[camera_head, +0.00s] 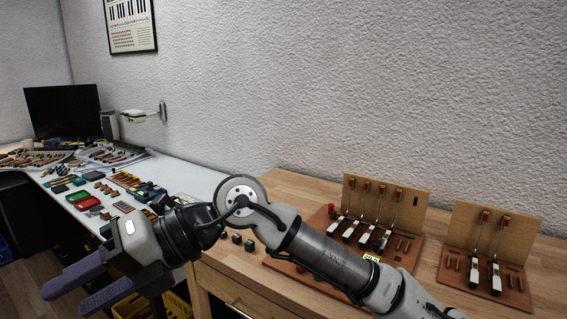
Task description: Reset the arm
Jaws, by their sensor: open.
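My arm reaches from the lower right across the front of the wooden workbench (288,187) to the lower left. My gripper (62,300) is at its end, low on the left, with its two purple-grey fingers apart and nothing between them. It hangs in front of the white table, clear of the wooden bench top. The larger piano action model (412,247) stands on the bench behind my forearm, which hides part of its base. The smaller piano action model (514,272) stands to its right, apart from my arm.
The white table (190,178) at left holds many small tools and parts, a green tray (77,197) and a red tray (88,203). A black monitor (63,108) stands at the back left. Small dark blocks (237,239) sit near the bench's left edge. Yellow crates (135,306) are below.

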